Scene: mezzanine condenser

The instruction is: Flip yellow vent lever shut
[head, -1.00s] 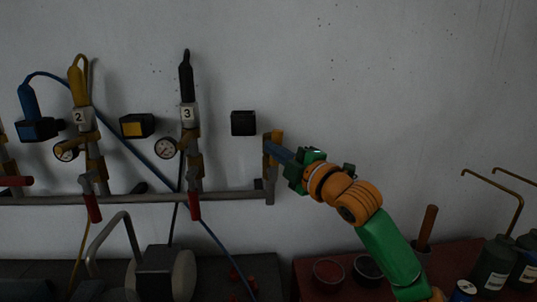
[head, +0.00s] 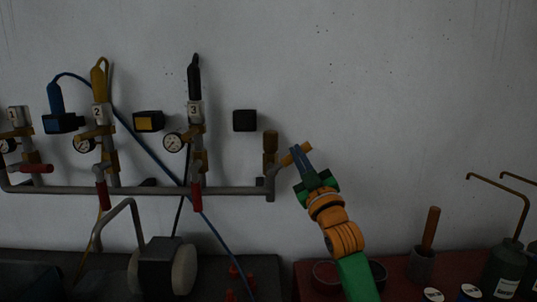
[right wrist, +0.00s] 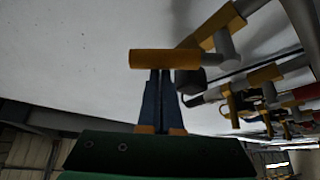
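The yellow vent lever (head: 289,158) is at the right end of the grey pipe manifold, beside an upright brass fitting (head: 270,142). It slants up to the right. In the right wrist view the yellow lever (right wrist: 150,59) lies crosswise at the fingertips. My right gripper (head: 298,153) has its blue fingers at the lever's right part, touching it or very close. In the right wrist view the right gripper (right wrist: 165,72) has its fingers together, with only a thin gap, and the bar does not appear between them. My left gripper is not in view.
The grey pipe (head: 235,190) runs left along the wall, with red-handled valves, gauges (head: 172,143) and numbered hose stations. A black box (head: 245,120) is on the wall above the lever. A red bench (head: 395,272) with cups and bottles stands below right. The wall to the right is clear.

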